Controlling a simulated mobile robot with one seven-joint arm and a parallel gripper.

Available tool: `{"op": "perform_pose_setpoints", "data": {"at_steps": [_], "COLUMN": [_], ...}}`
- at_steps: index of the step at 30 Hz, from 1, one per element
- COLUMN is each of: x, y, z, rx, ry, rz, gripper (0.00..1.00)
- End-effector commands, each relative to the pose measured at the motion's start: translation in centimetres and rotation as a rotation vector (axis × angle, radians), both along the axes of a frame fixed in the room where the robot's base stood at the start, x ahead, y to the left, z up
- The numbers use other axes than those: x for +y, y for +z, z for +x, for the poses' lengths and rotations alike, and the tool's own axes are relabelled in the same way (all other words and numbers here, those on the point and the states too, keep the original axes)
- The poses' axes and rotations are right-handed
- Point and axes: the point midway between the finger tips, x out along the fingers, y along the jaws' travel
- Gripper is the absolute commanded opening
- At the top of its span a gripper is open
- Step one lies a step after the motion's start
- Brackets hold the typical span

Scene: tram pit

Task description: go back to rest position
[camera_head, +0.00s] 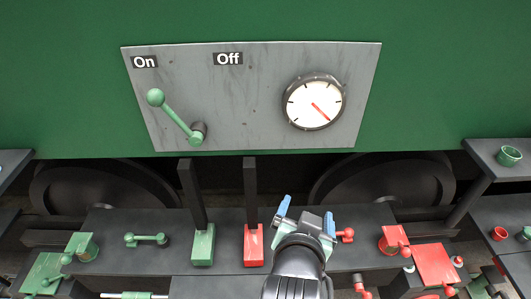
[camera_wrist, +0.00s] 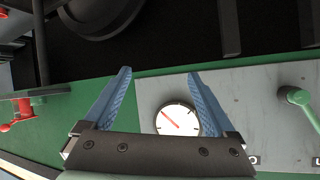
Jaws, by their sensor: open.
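My gripper (camera_head: 308,214) is at the lower middle of the head view, above the dark bench and right of the red block. Its two blue fingers stand apart with nothing between them. They also show apart in the wrist view (camera_wrist: 158,92), with the gauge (camera_wrist: 178,120) seen beyond and between them. In the head view the grey panel (camera_head: 250,110) bears the white gauge (camera_head: 314,102) with a red needle. The green lever (camera_head: 175,118) on the panel tilts up and left toward the "On" label.
A green block (camera_head: 203,246) and a red block (camera_head: 254,246) with dark upright bars stand on the bench (camera_head: 120,218), left of my gripper. A green handle (camera_head: 147,239) lies further left. Red parts (camera_head: 434,262) stand at the right. Dark wheels (camera_head: 385,185) lie behind.

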Motion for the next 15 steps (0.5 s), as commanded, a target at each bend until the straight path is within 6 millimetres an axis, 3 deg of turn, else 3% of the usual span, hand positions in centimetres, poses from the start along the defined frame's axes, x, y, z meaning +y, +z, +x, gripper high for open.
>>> {"op": "perform_pose_setpoints", "data": {"at_steps": [1,4,7,11,15], "x": [0.5,1.6,2.9,4.6,6.2], "y": [4.1,11.6,19.2,29.0,37.9], "z": [1.3,2.7,2.8,1.0,-2.8], "rx": [-0.1,-0.285,-0.474,-0.725,-0.978], "ry": [0.03,0.082,0.125,0.164,0.184], "rz": [-0.029,-0.088,-0.148,-0.227,-0.304], "gripper": [0.91,0.91,0.91,0.91,0.91]}}
